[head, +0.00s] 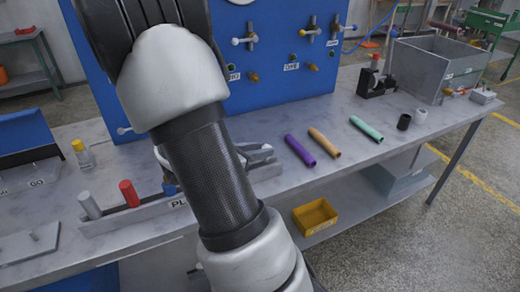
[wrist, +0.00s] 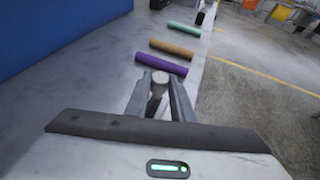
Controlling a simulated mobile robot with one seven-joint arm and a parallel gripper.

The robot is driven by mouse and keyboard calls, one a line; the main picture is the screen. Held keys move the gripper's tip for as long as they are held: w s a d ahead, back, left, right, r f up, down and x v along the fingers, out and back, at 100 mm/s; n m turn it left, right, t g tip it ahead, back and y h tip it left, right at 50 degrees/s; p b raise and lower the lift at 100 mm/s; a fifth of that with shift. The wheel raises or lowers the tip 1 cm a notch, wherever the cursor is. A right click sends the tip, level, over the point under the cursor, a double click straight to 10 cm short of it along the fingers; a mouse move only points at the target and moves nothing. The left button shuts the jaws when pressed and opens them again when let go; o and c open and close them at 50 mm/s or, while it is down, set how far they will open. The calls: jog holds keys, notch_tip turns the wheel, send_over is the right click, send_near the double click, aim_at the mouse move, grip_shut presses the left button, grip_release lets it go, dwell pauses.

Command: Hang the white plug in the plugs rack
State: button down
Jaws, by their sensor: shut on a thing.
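My gripper (wrist: 161,92) is shut on a whitish plug (wrist: 159,77), whose round end shows between the fingertips in the wrist view. In the head view my arm covers most of the gripper, and only part of it (head: 258,155) shows; the held plug cannot be made out there. The plugs rack (head: 110,222), with a partly covered label starting "PL", lies on the bench at the left front. A grey plug (head: 88,204) and a red plug (head: 130,194) stand in it. My arm hides the rack's right part.
Purple (head: 300,150), orange (head: 324,142) and green (head: 366,129) tubes lie on the bench right of my arm. A blue panel (head: 270,70) with hanging fittings stands behind. A small bottle (head: 83,155) stands behind the rack. A yellow bin (head: 315,217) sits below the bench.

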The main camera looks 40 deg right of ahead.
jog(key=shift+f+b, duration=0.95)
jog(key=shift+f, duration=0.4)
jog(key=c, duration=1.5)
grip_release()
jog(key=shift+o, duration=0.2)
jog(key=p+v, duration=0.3)
jog(key=v, duration=1.4)
jog(key=shift+a+r+p, duration=0.15)
jog(key=shift+a+p, duration=0.05)
jog(key=shift+p, duration=0.15)
jog(key=shift+s, duration=0.15)
